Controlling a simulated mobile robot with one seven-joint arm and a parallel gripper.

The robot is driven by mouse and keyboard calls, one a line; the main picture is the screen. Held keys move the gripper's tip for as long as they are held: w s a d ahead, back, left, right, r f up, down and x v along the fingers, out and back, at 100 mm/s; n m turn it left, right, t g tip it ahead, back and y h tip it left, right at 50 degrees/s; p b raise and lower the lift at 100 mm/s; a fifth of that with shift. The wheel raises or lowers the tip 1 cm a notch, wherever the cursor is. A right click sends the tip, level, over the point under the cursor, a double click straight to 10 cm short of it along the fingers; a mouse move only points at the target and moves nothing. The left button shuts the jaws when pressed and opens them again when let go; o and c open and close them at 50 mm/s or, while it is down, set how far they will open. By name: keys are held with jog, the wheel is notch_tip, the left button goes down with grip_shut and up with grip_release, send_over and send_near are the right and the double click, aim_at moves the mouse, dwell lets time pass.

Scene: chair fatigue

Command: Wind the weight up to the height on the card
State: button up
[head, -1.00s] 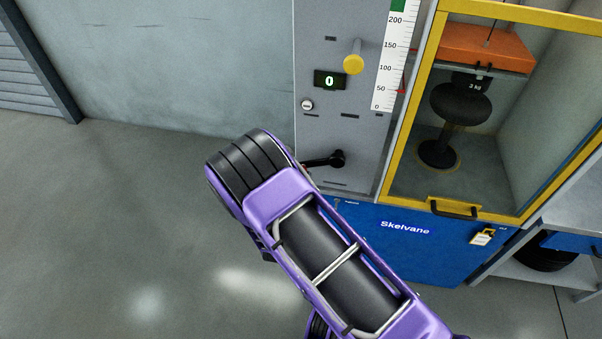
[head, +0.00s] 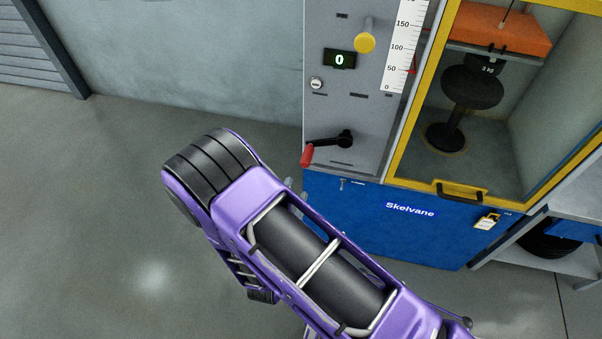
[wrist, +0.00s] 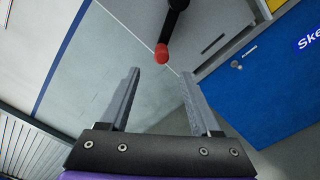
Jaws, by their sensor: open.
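The crank (head: 328,142) on the grey panel points left, its red handle (head: 307,155) at the end. The handle also shows in the wrist view (wrist: 161,53), ahead of and between my fingertips, apart from them. My gripper (wrist: 160,75) is open and empty; in the head view my purple arm hides it. A dark weight (head: 487,66) with a kg label hangs under an orange beam (head: 497,28), just above a black stool (head: 470,88) in the cabinet. The scale (head: 402,48) has a red pointer (head: 411,71) near 50. The display (head: 339,60) reads 0.
The cabinet has a yellow-framed door with a handle (head: 460,192). A small yellow-and-white tag (head: 487,221) hangs on the blue base (head: 360,215); its writing is unreadable. The floor at left is clear.

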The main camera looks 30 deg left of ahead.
jog(key=shift+v, duration=1.7)
